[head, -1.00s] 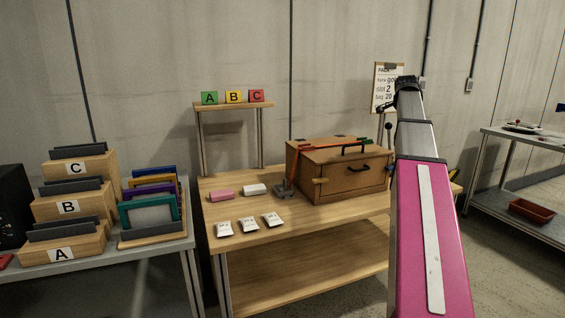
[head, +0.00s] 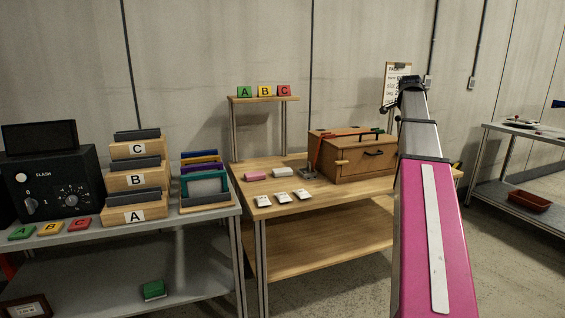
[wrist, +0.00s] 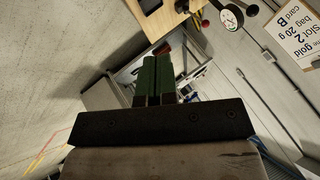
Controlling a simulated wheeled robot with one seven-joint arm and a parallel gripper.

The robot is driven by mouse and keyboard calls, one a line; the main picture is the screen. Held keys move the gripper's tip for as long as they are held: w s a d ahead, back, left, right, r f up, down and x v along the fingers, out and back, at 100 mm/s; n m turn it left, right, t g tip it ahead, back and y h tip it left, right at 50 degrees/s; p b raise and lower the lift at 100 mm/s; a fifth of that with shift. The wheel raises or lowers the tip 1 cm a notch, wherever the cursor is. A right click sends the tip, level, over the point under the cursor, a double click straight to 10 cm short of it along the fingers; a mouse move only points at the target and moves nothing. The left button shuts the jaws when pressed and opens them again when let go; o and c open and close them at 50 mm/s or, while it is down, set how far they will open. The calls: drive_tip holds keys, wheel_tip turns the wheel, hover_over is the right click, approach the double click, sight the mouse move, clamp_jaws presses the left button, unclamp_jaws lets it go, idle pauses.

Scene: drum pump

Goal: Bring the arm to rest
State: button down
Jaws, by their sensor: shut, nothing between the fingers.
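My arm (head: 433,225) shows in the head view as a raised pink and grey column at the right, in front of the wooden table. My gripper's fingers are hidden in the head view. In the wrist view my gripper (wrist: 153,75) is shut, its two green fingers side by side with nothing between them. It is in the air, apart from any object. The view looks past it to the grey wall and a shelf bench.
A wooden table (head: 330,226) holds a wooden box (head: 352,158) and small packets. A grey bench (head: 190,232) at left carries a black flash unit (head: 52,182) and letter racks. Another bench (head: 515,188) stands at right.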

drive_tip(key=s+a+f+n+g+y, duration=0.1)
drive_tip(key=s+a+f+n, duration=0.2)
drive_tip(key=a+f, duration=0.55)
drive_tip(key=s+a+f+n+g+y, duration=0.1)
drive_tip(key=s+a+f+n, duration=0.15)
drive_tip(key=f, duration=1.05)
drive_tip(key=s+a+f+n+g+y, duration=0.1)
drive_tip(key=s+a+f+n, duration=0.15)
drive_tip(key=a+f, duration=0.6)
drive_tip(key=s+a+f+n+g, duration=0.1)
drive_tip(key=s+a+f+n, duration=0.1)
drive_tip(key=s+a+f, duration=0.2)
drive_tip(key=s+a+f+n+g, duration=0.1)
drive_tip(key=s+a+f+n, duration=0.2)
drive_tip(key=s+f, duration=0.8)
drive_tip(key=s+a+f+n+g+y, duration=0.1)
drive_tip(key=s+a+f+n+g, duration=0.1)
drive_tip(key=s+a+f, duration=0.3)
wheel_tip(320, 180, down, 3)
drive_tip(key=shift+s+r+n, duration=0.1)
drive_tip(key=shift+s+n, duration=0.4)
drive_tip(key=shift+s, duration=0.7)
drive_tip(key=shift+a, duration=0.1)
